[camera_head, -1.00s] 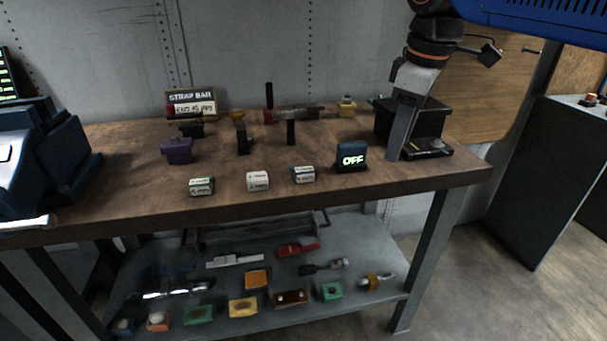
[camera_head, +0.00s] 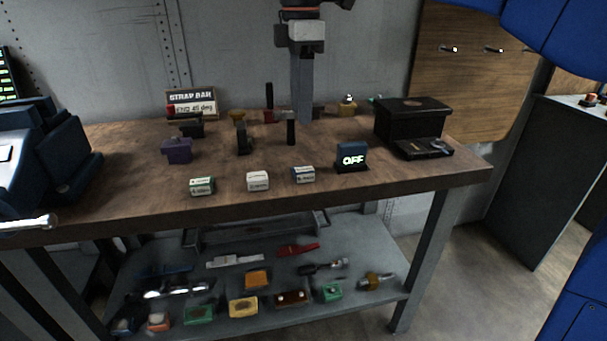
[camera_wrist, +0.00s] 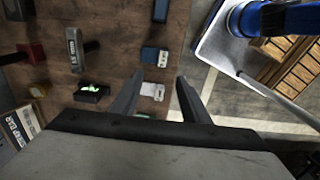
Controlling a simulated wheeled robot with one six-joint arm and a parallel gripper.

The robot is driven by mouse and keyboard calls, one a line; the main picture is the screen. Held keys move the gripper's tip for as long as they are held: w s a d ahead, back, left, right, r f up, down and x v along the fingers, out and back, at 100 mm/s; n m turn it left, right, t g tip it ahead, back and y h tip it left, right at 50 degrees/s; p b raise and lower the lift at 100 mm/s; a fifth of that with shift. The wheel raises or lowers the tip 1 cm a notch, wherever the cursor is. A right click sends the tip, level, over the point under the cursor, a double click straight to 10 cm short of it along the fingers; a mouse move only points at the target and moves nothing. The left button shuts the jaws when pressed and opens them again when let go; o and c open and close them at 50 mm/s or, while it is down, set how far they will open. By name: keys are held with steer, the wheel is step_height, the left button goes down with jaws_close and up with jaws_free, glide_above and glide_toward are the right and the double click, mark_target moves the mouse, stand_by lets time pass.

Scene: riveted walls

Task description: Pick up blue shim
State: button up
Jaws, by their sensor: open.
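The blue shim (camera_head: 304,174) appears to be the small block with blue sides and a white label near the table's front edge, right of a white block (camera_head: 257,181). In the wrist view the blue shim (camera_wrist: 154,56) lies just beyond my fingertips, with the white block (camera_wrist: 152,91) seen between the fingers. My gripper (camera_head: 303,120) points down over the back half of the table, behind the shim in the head view. In the wrist view my gripper (camera_wrist: 160,74) is open with nothing between its fingers. The shim is fully visible.
A green-and-white block (camera_head: 202,186) stands left of the white one. An OFF sign (camera_head: 352,157) stands right of the shim. A purple box (camera_head: 177,150), dark upright pieces and a black box (camera_head: 412,118) are farther back. The lower shelf (camera_head: 230,250) holds several parts.

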glide_above(304, 169)
steer(key=f, duration=0.8)
steer(key=shift+w+a+f, duration=0.2)
steer(key=shift+a+f, duration=0.05)
steer(key=shift+s+d+f, duration=0.15)
steer(key=shift+f, duration=1.2)
steer(key=shift+s+d+f, duration=0.1)
steer(key=shift+d+f, duration=0.05)
steer(key=shift+f, duration=1.15)
jaws_close()
